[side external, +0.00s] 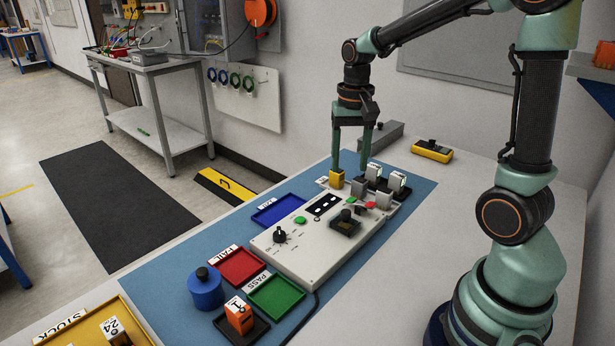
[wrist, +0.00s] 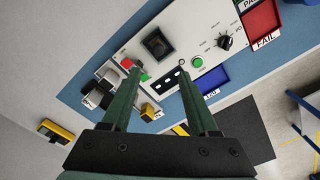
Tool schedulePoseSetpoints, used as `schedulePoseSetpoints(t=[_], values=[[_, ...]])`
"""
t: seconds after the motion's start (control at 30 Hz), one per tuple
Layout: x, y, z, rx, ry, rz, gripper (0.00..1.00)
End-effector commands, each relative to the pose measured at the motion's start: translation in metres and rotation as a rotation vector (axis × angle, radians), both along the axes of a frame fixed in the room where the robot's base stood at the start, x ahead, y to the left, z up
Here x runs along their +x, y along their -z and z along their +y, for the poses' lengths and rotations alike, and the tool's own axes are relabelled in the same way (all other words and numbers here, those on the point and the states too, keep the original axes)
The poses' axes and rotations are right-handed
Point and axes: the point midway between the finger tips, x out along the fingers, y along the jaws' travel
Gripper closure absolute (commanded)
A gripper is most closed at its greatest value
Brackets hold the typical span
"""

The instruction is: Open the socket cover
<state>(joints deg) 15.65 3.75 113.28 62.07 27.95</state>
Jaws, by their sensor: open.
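A white test panel (side external: 290,262) lies on the blue mat. A dark, smoky box-like piece (side external: 345,222), probably the socket cover, sits on its near right part; it also shows in the wrist view (wrist: 157,44) as a dark framed square. It looks closed, but its lid edge is too small to tell. My gripper (side external: 350,169) points down over the far end of the panel, apart from the dark piece. In the wrist view my gripper (wrist: 158,74) is open, its two fingers wide apart with nothing held. A yellow block (side external: 337,179) stands by the left finger.
Grey upright blocks (side external: 384,200) and white-topped pieces (side external: 397,182) crowd the panel's far right end. A black knob (side external: 280,236) stands up at the near left. Blue (side external: 278,211), red (side external: 237,266) and green (side external: 277,296) trays lie beside the panel. A yellow meter (side external: 432,151) lies behind.

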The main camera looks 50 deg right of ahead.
Motion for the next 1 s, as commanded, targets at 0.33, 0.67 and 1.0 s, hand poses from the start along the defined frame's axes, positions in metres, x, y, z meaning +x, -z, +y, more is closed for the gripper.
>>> schedulePoseSetpoints(t=[0.33, 0.67, 1.0], values=[[0.0, 0.032, -0.004, 0.006, 0.027, 0.022, 0.4], [0.0, 0.094, -0.003, 0.006, 0.025, 0.021, 0.4], [0.001, 0.124, -0.004, 0.005, 0.024, 0.016, 0.4]])
